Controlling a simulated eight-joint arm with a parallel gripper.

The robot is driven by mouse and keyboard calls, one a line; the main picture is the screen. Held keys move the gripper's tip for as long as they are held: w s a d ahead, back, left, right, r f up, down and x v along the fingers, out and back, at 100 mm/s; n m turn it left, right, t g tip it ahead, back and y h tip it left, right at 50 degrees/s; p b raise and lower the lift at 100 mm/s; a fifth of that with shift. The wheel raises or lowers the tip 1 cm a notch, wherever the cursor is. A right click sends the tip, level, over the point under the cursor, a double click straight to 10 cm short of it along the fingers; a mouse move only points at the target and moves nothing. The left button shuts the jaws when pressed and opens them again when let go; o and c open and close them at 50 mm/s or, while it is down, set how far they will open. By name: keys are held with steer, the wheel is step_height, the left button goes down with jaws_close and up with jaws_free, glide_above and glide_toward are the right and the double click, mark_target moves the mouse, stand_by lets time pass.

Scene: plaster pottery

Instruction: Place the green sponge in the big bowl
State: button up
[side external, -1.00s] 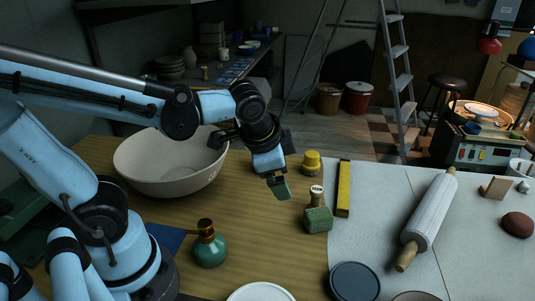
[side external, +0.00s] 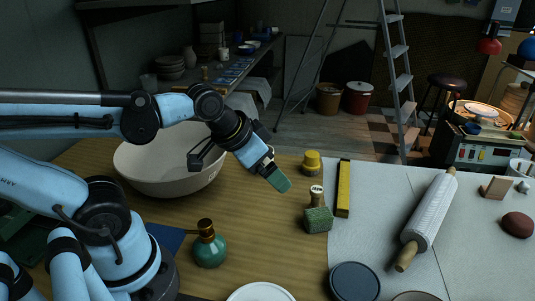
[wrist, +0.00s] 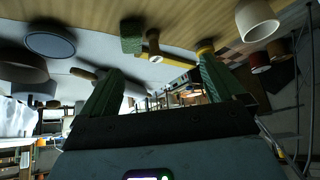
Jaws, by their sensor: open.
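The green sponge (side external: 318,220) is a textured block on the wooden table, by the edge of the pale mat. It also shows in the wrist view (wrist: 131,43), beyond the fingers. The big bowl (side external: 170,186) is cream and wide, on the table at the left, partly behind my arm; its inside looks empty. My gripper (side external: 277,176) is above the table between the bowl and the sponge, up and left of the sponge and apart from it. In the wrist view its green fingers (wrist: 162,85) are wide apart with nothing between them.
A wooden-handled stamp (side external: 316,195) stands right behind the sponge. A teal bottle (side external: 209,248) stands in front of the bowl. A rolling pin (side external: 428,220) lies on the mat.

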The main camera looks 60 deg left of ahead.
steer(key=w+d+r+m+g, duration=0.1)
steer(key=w+d+m+g, duration=0.2)
steer(key=m, duration=0.6)
steer(key=m+g, duration=0.4)
steer(key=m, duration=0.9)
glide_above(319, 213)
step_height(319, 213, down, 3)
steer(key=shift+n, duration=0.3)
step_height(319, 213, down, 6)
steer(key=shift+a+f, duration=0.1)
steer(key=shift+a, duration=0.05)
steer(key=shift+d+f, duration=0.2)
steer(key=shift+f, duration=2.35)
steer(key=c, duration=1.1)
steer(key=shift+r, duration=0.1)
